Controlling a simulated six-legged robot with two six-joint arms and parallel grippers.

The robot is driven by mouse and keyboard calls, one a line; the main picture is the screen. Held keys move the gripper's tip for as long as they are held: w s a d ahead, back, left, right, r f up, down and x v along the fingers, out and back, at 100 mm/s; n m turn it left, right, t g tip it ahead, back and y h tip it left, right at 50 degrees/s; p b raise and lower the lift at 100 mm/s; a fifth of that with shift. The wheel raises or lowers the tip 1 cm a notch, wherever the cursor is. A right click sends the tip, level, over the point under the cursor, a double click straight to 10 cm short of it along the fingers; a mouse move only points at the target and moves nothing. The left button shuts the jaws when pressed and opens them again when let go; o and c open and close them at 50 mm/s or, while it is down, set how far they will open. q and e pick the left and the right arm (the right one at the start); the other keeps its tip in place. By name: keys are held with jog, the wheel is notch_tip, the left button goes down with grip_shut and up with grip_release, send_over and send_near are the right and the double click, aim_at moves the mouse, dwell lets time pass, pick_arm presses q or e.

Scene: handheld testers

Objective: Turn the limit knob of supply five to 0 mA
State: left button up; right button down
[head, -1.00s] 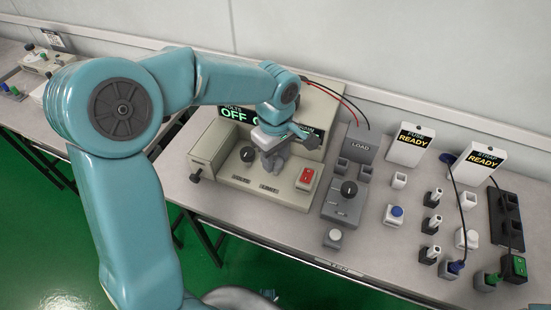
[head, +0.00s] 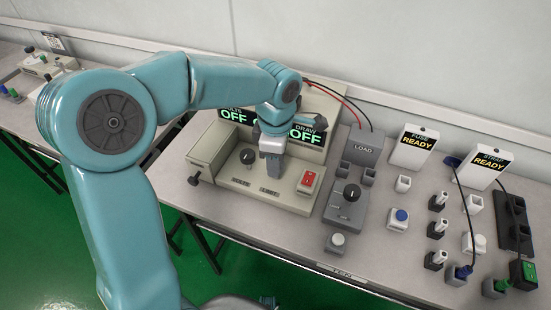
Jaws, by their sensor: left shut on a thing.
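The supply (head: 215,150) is a beige bench unit with a dark volts knob (head: 247,157), a red rocker switch (head: 307,181) and green displays (head: 305,134) reading OFF. My left gripper (head: 270,174) points down at the panel, just behind the limit label (head: 269,191). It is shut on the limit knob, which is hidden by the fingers. The knob's pointer and setting cannot be seen. My right gripper is not in view.
A grey load box (head: 346,206) with a dark knob stands close to the supply's right. Fuse (head: 414,148) and strap (head: 480,165) signs read READY. Several small plugs, sockets and buttons fill the right. Red and black wires (head: 345,101) run behind the supply.

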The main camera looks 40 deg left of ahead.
pick_arm(q)
jog(key=shift+w+r, duration=0.15)
jog(key=shift+r, duration=0.05)
dwell(0.3)
jog(key=o, duration=1.1)
jog(key=shift+c, duration=0.2)
jog(key=shift+f, duration=0.1)
notch_tip(320, 180, up, 16)
jog(key=p, duration=0.3)
jog(key=shift+r+p, duration=0.2)
jog(key=shift+p, duration=0.1)
jog(key=shift+s, duration=0.2)
